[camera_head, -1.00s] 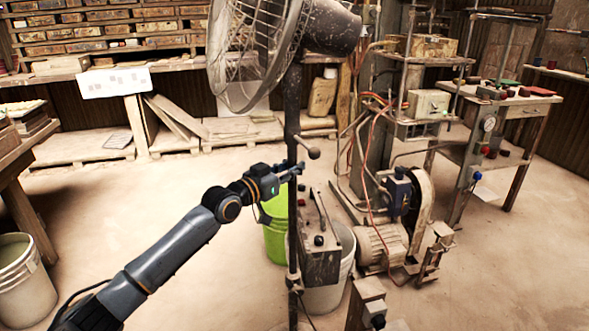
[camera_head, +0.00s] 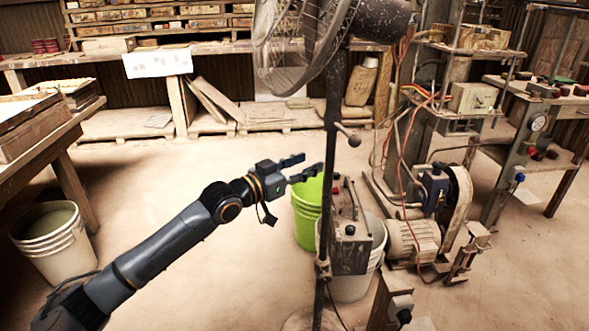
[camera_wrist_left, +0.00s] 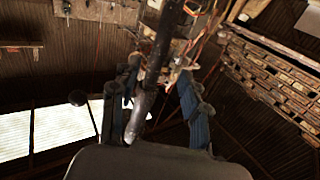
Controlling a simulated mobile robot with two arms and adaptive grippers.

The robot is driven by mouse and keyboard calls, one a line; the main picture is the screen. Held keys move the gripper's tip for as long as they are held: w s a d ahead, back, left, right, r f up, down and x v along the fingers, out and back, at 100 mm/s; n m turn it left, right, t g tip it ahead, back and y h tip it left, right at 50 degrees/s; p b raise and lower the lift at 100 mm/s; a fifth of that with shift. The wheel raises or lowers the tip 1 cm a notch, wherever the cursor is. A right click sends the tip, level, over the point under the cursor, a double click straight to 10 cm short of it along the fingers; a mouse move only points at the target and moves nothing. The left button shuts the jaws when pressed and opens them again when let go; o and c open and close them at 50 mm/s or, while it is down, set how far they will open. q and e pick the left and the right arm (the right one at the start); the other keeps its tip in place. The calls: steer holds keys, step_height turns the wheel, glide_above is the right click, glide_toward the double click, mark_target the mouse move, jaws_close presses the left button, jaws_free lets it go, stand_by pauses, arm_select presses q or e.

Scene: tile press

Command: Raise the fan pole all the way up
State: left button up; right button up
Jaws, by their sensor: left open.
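The fan pole (camera_head: 332,120) stands upright in the middle of the head view. The caged fan (camera_head: 300,40) sits on top of it. A clamp handle with a round knob (camera_head: 353,140) sticks out from the pole to the right. My left gripper (camera_head: 311,165) is open and empty, its fingers pointing at the pole from the left, just short of it in the picture. In the left wrist view a dark pole (camera_wrist_left: 165,35) runs between the spread fingers (camera_wrist_left: 160,98); whether they touch it I cannot tell. My right gripper is not in view.
A green bucket (camera_head: 306,215) and a white bucket (camera_head: 352,285) stand behind the pole. A control box (camera_head: 350,252) is beside it. A machine with a motor (camera_head: 412,240) is on the right. A table (camera_head: 35,150) and bucket (camera_head: 50,240) are at left. The floor between is clear.

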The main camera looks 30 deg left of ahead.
arm_select(q)
steer(key=shift+v, duration=1.75)
